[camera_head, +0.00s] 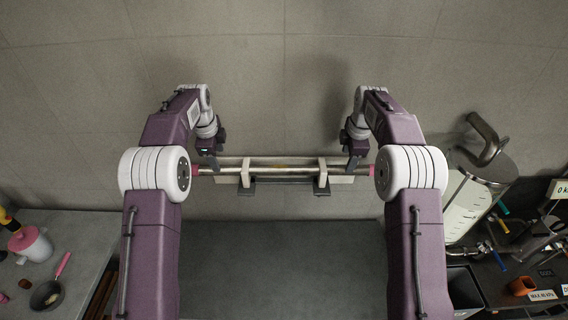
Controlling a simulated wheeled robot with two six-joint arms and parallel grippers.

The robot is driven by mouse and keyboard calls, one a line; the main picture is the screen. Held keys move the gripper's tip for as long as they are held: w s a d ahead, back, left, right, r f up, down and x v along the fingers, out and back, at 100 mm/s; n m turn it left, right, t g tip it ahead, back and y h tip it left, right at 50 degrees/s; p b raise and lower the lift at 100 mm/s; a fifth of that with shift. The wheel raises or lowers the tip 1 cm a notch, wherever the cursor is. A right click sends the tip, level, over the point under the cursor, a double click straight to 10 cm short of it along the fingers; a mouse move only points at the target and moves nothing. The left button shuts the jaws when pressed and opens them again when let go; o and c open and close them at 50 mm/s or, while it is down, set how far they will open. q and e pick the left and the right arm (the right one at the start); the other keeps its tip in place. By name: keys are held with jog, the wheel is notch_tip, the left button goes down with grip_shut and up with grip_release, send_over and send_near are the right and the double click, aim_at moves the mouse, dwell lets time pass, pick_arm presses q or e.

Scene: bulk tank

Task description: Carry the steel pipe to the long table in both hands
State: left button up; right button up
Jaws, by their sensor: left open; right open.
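The steel pipe (270,170) lies level from left to right in the middle of the head view, with pink ends. It rests on a rack with two pale uprights (322,174). My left gripper (209,158) is open by the pipe's left end. My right gripper (353,158) is open by its right end. Both appear apart from the pipe, though their fingertips are small and dark here. My arm links cover or border the pipe's outer ends. I cannot tell which surface is the long table.
A grey counter (85,235) at the left holds a pink-lidded pot (31,244) and a small pan (47,294). A steel tank (470,195) stands at the right, near a cluttered dark bench with pipe fittings and an orange cup (522,286). The grey surface (285,260) between my arms is clear.

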aim_at(222, 167)
pick_arm(q)
jog(key=shift+f, duration=0.15)
pick_arm(e)
jog(key=shift+f, duration=0.1)
pick_arm(q)
jog(key=x, duration=0.9)
jog(key=shift+w, duration=0.1)
pick_arm(e)
jog(key=x, duration=0.9)
jog(key=shift+w, duration=0.1)
pick_arm(q)
grip_shut()
pick_arm(e)
grip_shut()
